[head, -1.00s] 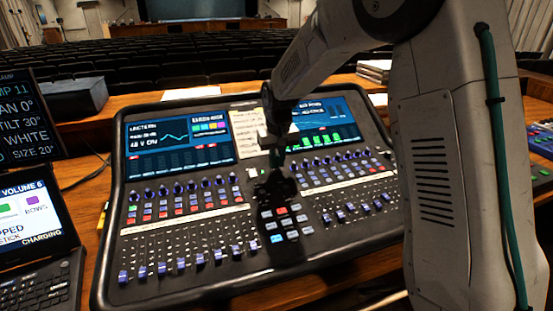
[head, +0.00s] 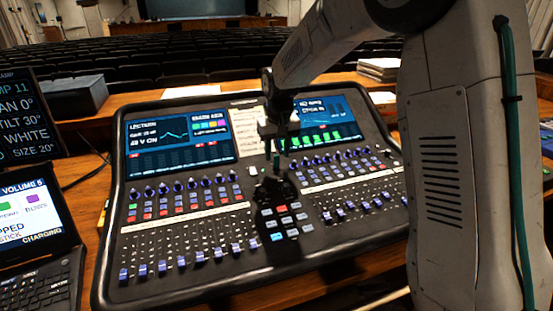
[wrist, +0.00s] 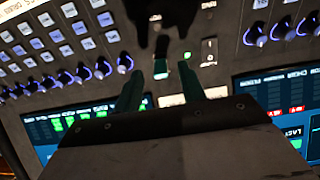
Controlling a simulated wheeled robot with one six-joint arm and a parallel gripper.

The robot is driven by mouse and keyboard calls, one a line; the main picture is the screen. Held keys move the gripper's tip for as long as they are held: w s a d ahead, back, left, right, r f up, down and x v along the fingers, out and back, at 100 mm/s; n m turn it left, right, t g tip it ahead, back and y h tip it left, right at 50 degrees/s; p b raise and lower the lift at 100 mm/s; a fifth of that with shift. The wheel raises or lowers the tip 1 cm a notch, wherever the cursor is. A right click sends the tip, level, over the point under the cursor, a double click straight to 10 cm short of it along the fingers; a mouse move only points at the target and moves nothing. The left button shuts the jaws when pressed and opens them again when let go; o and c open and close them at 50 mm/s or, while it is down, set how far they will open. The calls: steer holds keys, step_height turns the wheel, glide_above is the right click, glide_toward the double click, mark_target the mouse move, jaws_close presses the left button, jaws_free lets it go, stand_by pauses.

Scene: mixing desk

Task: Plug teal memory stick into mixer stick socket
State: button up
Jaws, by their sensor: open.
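The teal memory stick (wrist: 160,67) shows in the wrist view as a small teal block at the mixer's centre panel, between and just beyond my fingertips. It looks seated at the panel, but how deep it sits I cannot tell. In the head view a small teal patch (head: 276,164) shows below my fingers. My gripper (wrist: 162,76) is open, its two dark teal fingers on either side of the stick with gaps. In the head view my gripper (head: 279,150) hangs above the mixer's middle. The stick socket itself is hidden under the stick.
The mixer (head: 190,262) fills the desk, with knobs, faders and two screens. A green light (wrist: 187,55) and a rocker switch (wrist: 209,51) sit beside the stick. A laptop (head: 40,225) stands at left, a black box (head: 75,94) behind it.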

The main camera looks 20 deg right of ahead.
steer(key=r, duration=0.4)
steer(key=shift+s+r, duration=0.25)
steer(key=s+d+r, duration=0.1)
steer(key=s+r, duration=0.1)
steer(key=s, duration=1.8)
steer(key=s+d+r, duration=0.2)
steer(key=s+r, duration=0.1)
steer(key=s, duration=1.6)
steer(key=shift+s, duration=0.35)
steer(key=shift+a, duration=0.1)
steer(key=shift+c, duration=0.4)
